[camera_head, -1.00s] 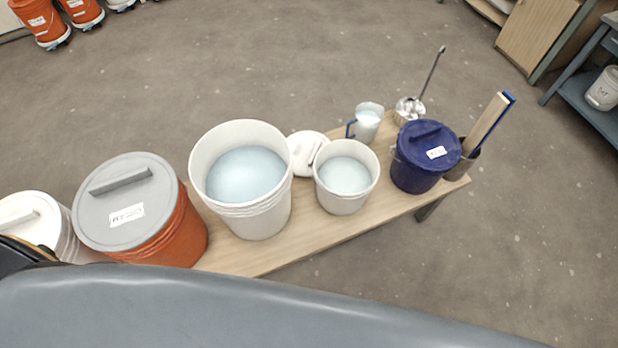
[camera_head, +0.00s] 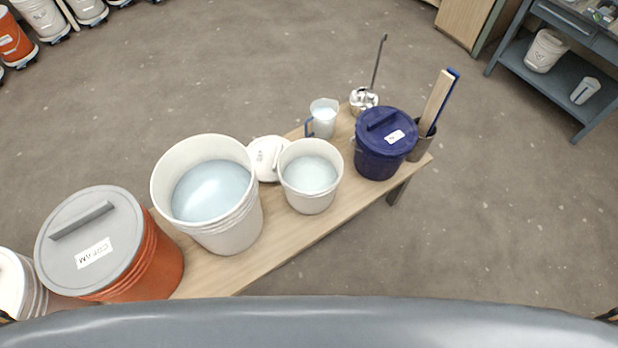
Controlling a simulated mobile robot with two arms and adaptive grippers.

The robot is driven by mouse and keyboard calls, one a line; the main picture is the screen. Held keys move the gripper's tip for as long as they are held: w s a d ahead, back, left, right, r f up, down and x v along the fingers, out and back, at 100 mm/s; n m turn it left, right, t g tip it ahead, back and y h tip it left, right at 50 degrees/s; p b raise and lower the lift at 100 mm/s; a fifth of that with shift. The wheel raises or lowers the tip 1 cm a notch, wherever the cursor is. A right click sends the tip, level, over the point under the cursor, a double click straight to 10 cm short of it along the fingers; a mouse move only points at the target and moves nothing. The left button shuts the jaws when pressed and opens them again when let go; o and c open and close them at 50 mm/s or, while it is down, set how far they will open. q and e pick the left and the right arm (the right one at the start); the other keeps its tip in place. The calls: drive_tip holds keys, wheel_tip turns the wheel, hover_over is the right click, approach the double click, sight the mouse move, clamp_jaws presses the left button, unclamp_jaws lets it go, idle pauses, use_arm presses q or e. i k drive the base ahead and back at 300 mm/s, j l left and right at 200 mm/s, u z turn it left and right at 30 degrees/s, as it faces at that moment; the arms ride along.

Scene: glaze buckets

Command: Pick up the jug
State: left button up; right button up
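A translucent white jug (camera_head: 324,118) with a blue handle on its left side stands upright on the wooden bench (camera_head: 298,238), near its far edge. It holds pale blue liquid. It stands behind the small white bucket (camera_head: 310,176) and left of a metal ladle pot. A second pale container with a blue stripe (camera_head: 585,91), possibly also a jug, stands on the grey shelf at the right. Neither of my grippers shows; only small dark parts appear at the lower left and right edges.
On the bench are a large open white bucket (camera_head: 210,192), a white lid (camera_head: 265,157), a blue lidded bucket (camera_head: 383,146), a metal pot with a ladle (camera_head: 364,100) and an orange bucket (camera_head: 150,265). The floor right of the bench is clear.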

sight(323, 111)
drive_tip(key=i+l, duration=0.1)
drive_tip(key=l, duration=0.4)
drive_tip(key=i+l, duration=0.1)
drive_tip(key=l, duration=0.4)
drive_tip(key=i+l+u, duration=0.1)
drive_tip(key=l, duration=0.35)
drive_tip(key=l+u, duration=0.1)
drive_tip(key=u, duration=1.4)
